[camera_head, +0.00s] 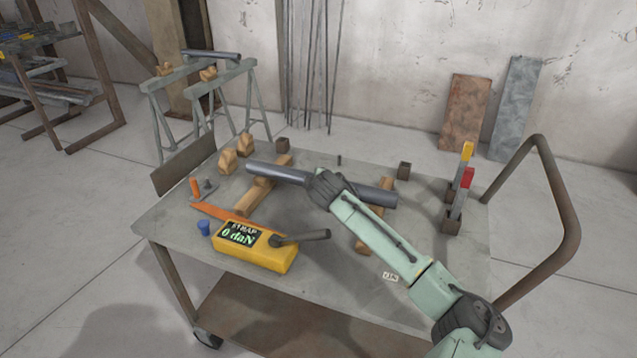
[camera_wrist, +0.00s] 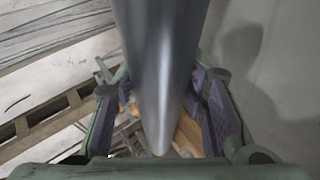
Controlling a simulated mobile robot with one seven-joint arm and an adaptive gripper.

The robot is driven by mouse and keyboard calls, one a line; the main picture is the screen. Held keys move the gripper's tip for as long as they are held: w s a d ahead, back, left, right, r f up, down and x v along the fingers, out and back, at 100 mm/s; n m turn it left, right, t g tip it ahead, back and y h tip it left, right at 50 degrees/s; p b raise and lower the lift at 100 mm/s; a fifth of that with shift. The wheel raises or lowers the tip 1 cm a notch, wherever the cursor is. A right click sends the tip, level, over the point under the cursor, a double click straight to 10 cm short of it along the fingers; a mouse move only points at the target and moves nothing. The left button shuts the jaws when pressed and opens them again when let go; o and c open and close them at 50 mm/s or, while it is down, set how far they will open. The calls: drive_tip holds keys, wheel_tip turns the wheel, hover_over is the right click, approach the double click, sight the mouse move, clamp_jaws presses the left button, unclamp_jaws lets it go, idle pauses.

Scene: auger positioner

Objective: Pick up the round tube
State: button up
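The round tube (camera_head: 282,174) is a smooth grey metal cylinder. In the head view it runs across two wooden supports on the cart; I cannot tell whether it rests on them or sits slightly above. My gripper (camera_head: 327,189) is at the tube's middle and hides part of it. In the wrist view the tube (camera_wrist: 160,65) runs from the top edge down between the purple-padded fingers of my gripper (camera_wrist: 165,105). The fingers are on either side of it. Whether both pads press on it is not clear.
The wooden supports (camera_head: 256,197) stand on the metal cart (camera_head: 330,290). A yellow box with a display (camera_head: 256,252) and an orange strip (camera_head: 222,213) are in front. Block-held red and yellow-topped pieces (camera_head: 463,183) stand right. A brown rail (camera_head: 570,210) bounds the cart's right end.

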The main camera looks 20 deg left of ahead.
clamp_jaws()
idle(0.4)
drive_tip(key=shift+r, duration=0.15)
drive_tip(key=shift+r, duration=0.1)
